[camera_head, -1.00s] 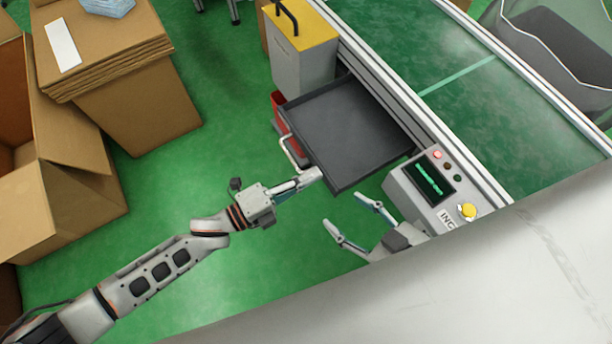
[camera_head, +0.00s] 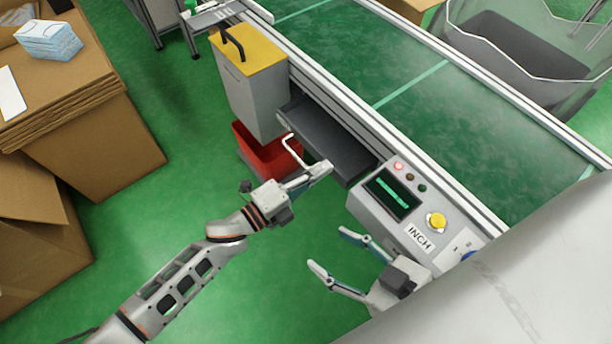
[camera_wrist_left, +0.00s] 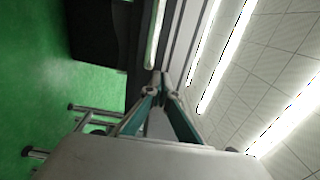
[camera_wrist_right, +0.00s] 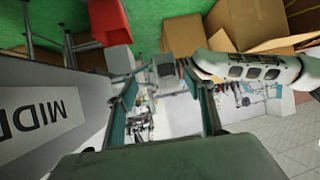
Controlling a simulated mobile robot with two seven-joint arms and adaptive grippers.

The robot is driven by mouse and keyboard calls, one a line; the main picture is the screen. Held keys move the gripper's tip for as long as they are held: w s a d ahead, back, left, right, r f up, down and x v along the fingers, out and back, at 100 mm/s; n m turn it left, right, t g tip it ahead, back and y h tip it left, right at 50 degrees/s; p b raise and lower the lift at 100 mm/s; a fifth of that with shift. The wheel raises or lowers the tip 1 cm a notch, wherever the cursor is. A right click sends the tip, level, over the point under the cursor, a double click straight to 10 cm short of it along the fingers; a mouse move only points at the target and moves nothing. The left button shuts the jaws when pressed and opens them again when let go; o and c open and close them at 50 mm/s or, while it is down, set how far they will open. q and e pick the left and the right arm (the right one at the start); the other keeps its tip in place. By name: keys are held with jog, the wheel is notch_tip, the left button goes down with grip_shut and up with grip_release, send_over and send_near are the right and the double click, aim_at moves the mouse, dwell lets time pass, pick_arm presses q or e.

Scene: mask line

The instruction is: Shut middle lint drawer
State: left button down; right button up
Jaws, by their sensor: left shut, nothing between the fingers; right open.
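The dark grey lint drawer (camera_head: 325,138) sticks out a short way from the side of the conveyor machine, and its inside looks empty. Its pale handle (camera_head: 290,150) is on the front, facing lower left. My left gripper (camera_head: 326,167) is shut and empty, with its tips at the drawer front by the handle's right end; I cannot tell exact contact. In the left wrist view its tips (camera_wrist_left: 160,77) are together beside a pale bar. My right gripper (camera_head: 328,250) is open and empty, below the control box; its spread fingers show in the right wrist view (camera_wrist_right: 165,85).
A grey control box (camera_head: 405,205) marked INCH stands right of the drawer. A grey bin with a yellow lid (camera_head: 250,60) and a red container (camera_head: 265,155) stand to its left. Cardboard boxes (camera_head: 95,150) fill the left. Green floor (camera_head: 190,190) between is clear.

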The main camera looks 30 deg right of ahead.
aim_at(345, 160)
pick_arm(q)
jog(key=d, duration=0.2)
jog(key=d+b, duration=0.1)
jog(key=d, duration=0.1)
jog(key=w+d, duration=0.1)
jog(key=shift+d+f+b, duration=0.3)
jog(key=shift+d, duration=0.1)
jog(key=shift+w+d+b, duration=0.15)
jog(key=shift+w+d, duration=0.05)
jog(key=shift+d, duration=0.35)
jog(key=shift+w+d+b, duration=0.15)
jog(key=shift+d, duration=0.4)
jog(key=shift+w+d+r, duration=0.15)
jog(key=shift+d+r, duration=0.05)
jog(key=shift+d, duration=0.3)
jog(key=shift+r, duration=0.2)
pick_arm(e)
jog(key=a, duration=0.1)
jog(key=a+m, duration=0.2)
jog(key=a, duration=0.1)
jog(key=shift+r+t+y, duration=0.3)
jog(key=shift+y, duration=0.1)
jog(key=shift+d, duration=0.15)
